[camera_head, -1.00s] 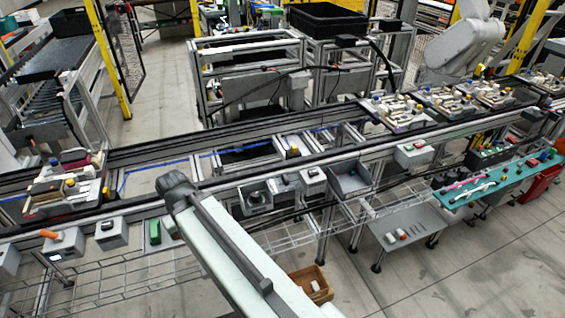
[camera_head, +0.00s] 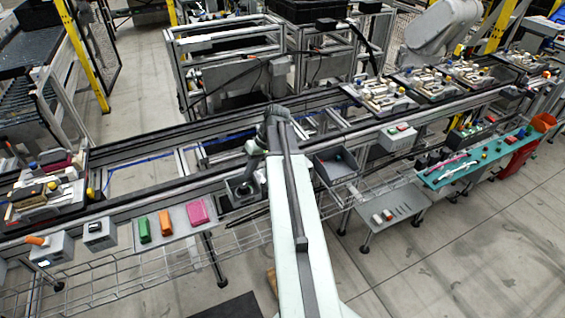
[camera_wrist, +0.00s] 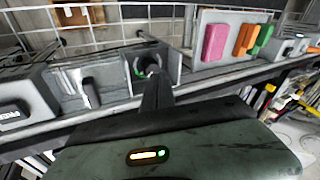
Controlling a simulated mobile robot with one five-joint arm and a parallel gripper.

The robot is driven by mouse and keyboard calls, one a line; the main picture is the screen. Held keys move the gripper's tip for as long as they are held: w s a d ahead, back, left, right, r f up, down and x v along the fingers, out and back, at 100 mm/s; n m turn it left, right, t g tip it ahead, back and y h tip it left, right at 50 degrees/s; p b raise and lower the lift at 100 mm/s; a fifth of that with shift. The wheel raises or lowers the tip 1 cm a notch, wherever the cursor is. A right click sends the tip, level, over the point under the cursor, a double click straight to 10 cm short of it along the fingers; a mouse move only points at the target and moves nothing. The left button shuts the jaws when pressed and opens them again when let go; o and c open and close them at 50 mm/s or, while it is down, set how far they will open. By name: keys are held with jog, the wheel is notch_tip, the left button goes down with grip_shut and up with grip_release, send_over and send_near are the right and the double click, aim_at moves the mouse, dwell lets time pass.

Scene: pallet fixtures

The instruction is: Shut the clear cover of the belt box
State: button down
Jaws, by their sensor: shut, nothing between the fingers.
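The belt box (camera_head: 236,192) is a small grey box on the near side rail of the conveyor, left of my arm. It also shows in the wrist view (camera_wrist: 134,88), with a dark round part and a bit of green inside. Its clear cover is too faint to make out surely, so I cannot tell its angle. My gripper (camera_head: 249,164) is over the box in the head view, and partly hides it. In the wrist view my gripper (camera_wrist: 152,74) is shut and empty, its tips in front of the box's dark round part. I cannot tell whether they touch.
Left of the box, a grey panel (camera_head: 178,234) carries green, orange and pink blocks. Right of it is an open grey bin (camera_head: 336,168). A wire shelf (camera_head: 110,262) runs below the rail. Pallets with fixtures (camera_head: 380,98) stand on the belt at the right.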

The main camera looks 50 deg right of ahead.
jog(key=s+d+r+t, duration=0.1)
jog(key=s+d, duration=0.2)
jog(key=d, duration=0.3)
jog(key=s+d+r+m+t, duration=0.1)
jog(key=s+d+r, duration=0.1)
jog(key=s+d, duration=0.35)
jog(key=s+d+r+t, duration=0.1)
jog(key=s+d, duration=0.1)
jog(key=d, duration=0.6)
jog(key=b+x, duration=0.2)
jog(key=x, duration=0.2)
jog(key=a+r+b+x, duration=0.1)
jog(key=b+x, duration=0.2)
jog(key=x, duration=0.1)
jog(key=a+b+x, duration=0.1)
jog(key=b+x, duration=0.1)
jog(key=x, duration=0.1)
jog(key=shift+w+a+f, duration=0.15)
jog(key=shift+w+a, duration=0.1)
jog(key=shift+w, duration=0.35)
jog(key=shift+w+a, duration=0.3)
jog(key=shift+a, duration=0.2)
jog(key=shift+s+a, duration=0.1)
